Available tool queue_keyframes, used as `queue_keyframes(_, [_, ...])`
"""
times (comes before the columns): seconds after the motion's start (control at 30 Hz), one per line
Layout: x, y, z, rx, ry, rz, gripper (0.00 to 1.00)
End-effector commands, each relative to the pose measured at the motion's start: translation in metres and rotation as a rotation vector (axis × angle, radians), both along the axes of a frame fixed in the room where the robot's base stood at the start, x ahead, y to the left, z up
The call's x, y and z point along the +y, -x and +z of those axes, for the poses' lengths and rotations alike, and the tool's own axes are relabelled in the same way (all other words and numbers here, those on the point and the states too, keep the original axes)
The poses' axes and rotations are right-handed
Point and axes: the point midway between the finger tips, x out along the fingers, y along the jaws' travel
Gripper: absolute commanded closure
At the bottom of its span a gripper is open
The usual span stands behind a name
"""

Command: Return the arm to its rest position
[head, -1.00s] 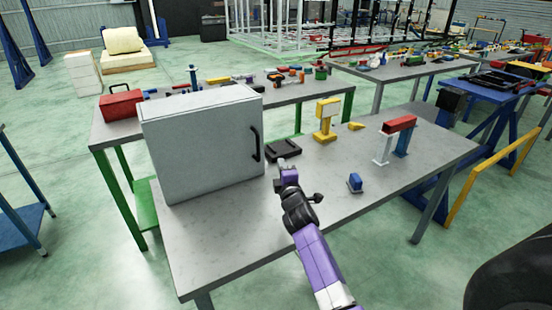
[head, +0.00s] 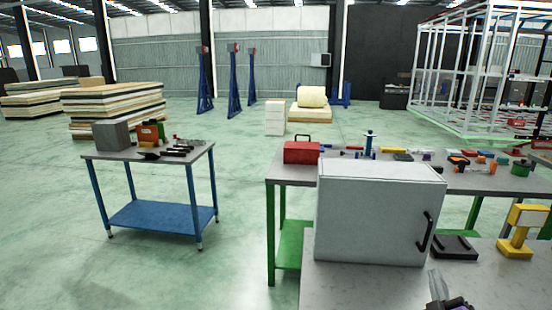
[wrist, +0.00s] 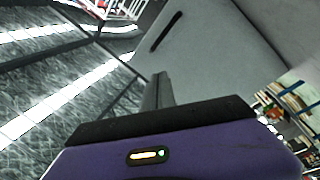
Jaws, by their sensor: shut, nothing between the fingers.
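My gripper (head: 436,283) shows at the bottom edge of the head view, in front of the grey cabinet and below its handle. Most of my arm is out of the picture. In the wrist view the gripper's fingers (wrist: 157,90) are together with nothing between them. The grey cabinet (head: 372,215) stands on the near table with its door shut. Its pale face, with the dark handle slot-like and tilted, also appears beyond the fingers in the wrist view (wrist: 205,50). I cannot tell the exact gap between gripper and cabinet.
A black tray (head: 455,248) and a yellow stand (head: 520,230) are right of the cabinet. A red toolbox (head: 301,152) sits on the green-legged table behind. A blue-legged table (head: 115,155) stands at left, with open floor between it and the near table.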

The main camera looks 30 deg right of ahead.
Motion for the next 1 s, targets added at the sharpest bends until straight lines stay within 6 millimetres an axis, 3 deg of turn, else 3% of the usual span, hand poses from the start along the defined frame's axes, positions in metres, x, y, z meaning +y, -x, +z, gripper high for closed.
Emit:
queue_keyframes(0.03, [0.026,0.005,-0.007,-0.035,-0.047,0.043,1.00])
queue_keyframes(0.2, [0.113,0.028,-0.018,-0.162,-0.231,0.190,1.00])
queue_keyframes(0.5, [0.246,0.095,-0.021,-0.274,-0.572,0.411,1.00])
queue_keyframes(0.8, [0.336,0.178,-0.008,-0.224,-0.859,0.555,1.00])
queue_keyframes(1.0, [0.370,0.226,-0.008,-0.091,-0.957,0.607,1.00])
